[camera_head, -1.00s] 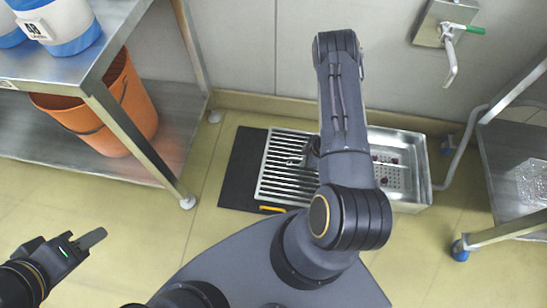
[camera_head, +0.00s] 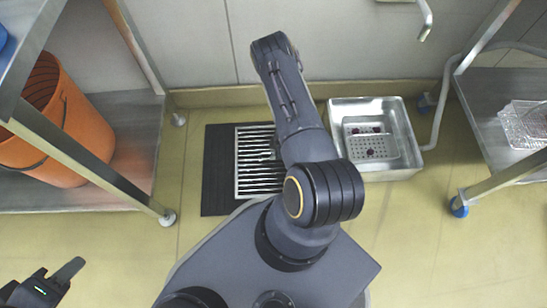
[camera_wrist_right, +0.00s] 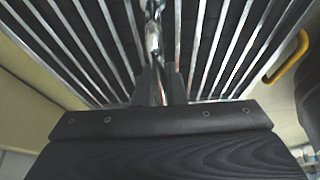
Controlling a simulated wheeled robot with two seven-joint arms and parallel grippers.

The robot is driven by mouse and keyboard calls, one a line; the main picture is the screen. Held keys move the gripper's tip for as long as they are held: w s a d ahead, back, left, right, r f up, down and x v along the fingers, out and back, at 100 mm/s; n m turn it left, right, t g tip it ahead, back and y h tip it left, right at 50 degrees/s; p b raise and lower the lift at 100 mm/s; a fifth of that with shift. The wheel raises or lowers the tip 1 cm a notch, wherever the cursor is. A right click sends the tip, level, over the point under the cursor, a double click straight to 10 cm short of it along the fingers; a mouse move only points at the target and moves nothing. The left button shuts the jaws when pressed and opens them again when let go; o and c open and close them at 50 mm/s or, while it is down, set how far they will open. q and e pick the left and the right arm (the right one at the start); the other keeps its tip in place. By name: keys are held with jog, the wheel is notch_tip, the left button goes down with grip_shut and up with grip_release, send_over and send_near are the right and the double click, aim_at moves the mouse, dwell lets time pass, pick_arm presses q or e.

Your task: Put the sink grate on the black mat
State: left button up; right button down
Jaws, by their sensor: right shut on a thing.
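The sink grate (camera_head: 255,175), a metal frame of parallel bars, lies flat over the black mat (camera_head: 217,170) on the floor, left of the sink basin. My right arm covers the grate's right part. I cannot tell whether the grate touches the mat. In the right wrist view, my right gripper (camera_wrist_right: 160,88) is shut on the grate (camera_wrist_right: 85,40) at its middle, with dark surface behind the bars. My left gripper (camera_head: 68,272) is at the lower left, far from the grate; its finger opening cannot be made out.
A metal basin (camera_head: 412,155) with a perforated tray and small dark red things stands right of the mat. An orange bucket (camera_head: 75,120) sits on the left rack's lower shelf. A right rack (camera_head: 490,115) and a hose stand beyond the basin. Floor between left rack and mat is clear.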

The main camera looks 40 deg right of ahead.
notch_tip(320, 180, down, 3)
jog(key=shift+f+b, duration=0.15)
jog(key=shift+b, duration=0.55)
jog(key=c, duration=1.9)
grip_release()
jog(key=shift+c, duration=0.2)
jog(key=o, duration=0.4)
jog(key=shift+o, duration=0.2)
